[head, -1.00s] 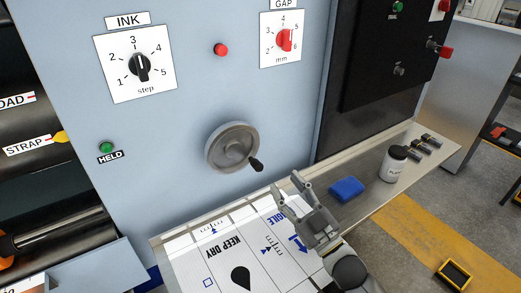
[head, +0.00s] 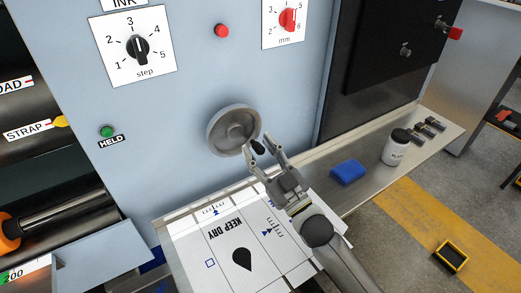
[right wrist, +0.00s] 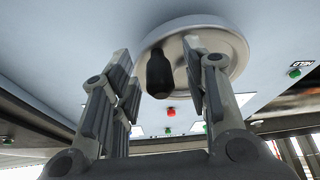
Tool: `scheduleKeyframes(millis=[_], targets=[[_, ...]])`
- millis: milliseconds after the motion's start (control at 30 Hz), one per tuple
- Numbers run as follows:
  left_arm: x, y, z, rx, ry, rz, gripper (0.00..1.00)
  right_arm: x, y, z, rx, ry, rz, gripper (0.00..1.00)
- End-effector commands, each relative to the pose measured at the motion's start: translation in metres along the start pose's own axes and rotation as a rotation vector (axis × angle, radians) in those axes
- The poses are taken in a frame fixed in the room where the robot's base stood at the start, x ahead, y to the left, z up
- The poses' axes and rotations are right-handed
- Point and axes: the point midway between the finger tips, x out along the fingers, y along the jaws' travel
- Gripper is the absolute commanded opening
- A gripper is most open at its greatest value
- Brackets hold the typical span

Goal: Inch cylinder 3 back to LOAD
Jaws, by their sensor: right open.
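A grey handwheel (head: 226,134) sits on the pale blue panel, with a black handle knob (head: 258,147) at its lower right. My right gripper (head: 259,145) is open at the knob. In the right wrist view, the knob (right wrist: 160,76) stands between the two spread fingers, with the wheel rim (right wrist: 225,48) behind; contact cannot be told. At the left edge a dark cylinder (head: 28,105) carries a cut-off LOAD label (head: 12,85) and a STRAP label (head: 26,131) beside a yellow pointer (head: 61,122). No cylinder number is readable. My left gripper is out of view.
A green HELD lamp (head: 107,131), INK dial (head: 138,47), red button (head: 222,31) and red gap knob (head: 288,19) are on the panel. Printed sheet (head: 222,262) lies below the wheel. A blue block (head: 347,172) and jar (head: 396,148) stand on the shelf at right.

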Motion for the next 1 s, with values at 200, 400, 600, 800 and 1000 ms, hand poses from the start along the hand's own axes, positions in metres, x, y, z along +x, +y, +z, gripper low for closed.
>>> scheduleKeyframes(millis=[200, 400, 600, 800, 1000], targets=[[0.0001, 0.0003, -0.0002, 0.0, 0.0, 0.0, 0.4, -0.0002, 0.0001, 0.0, 0.0, 0.0, 0.0, 0.24], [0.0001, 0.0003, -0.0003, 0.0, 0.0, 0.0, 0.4, -0.0004, 0.0002, -0.0001, 0.0, 0.0, 0.0, 0.0], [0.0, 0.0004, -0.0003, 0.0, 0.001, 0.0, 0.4, -0.0004, 0.0002, -0.0001, -0.001, 0.001, 0.0, 0.0], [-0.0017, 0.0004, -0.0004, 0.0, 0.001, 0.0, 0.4, 0.0003, 0.0016, -0.0015, -0.022, 0.001, -0.009, 0.0], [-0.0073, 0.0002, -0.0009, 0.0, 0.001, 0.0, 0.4, 0.0019, 0.0066, -0.0056, -0.103, 0.002, -0.042, 0.0]])
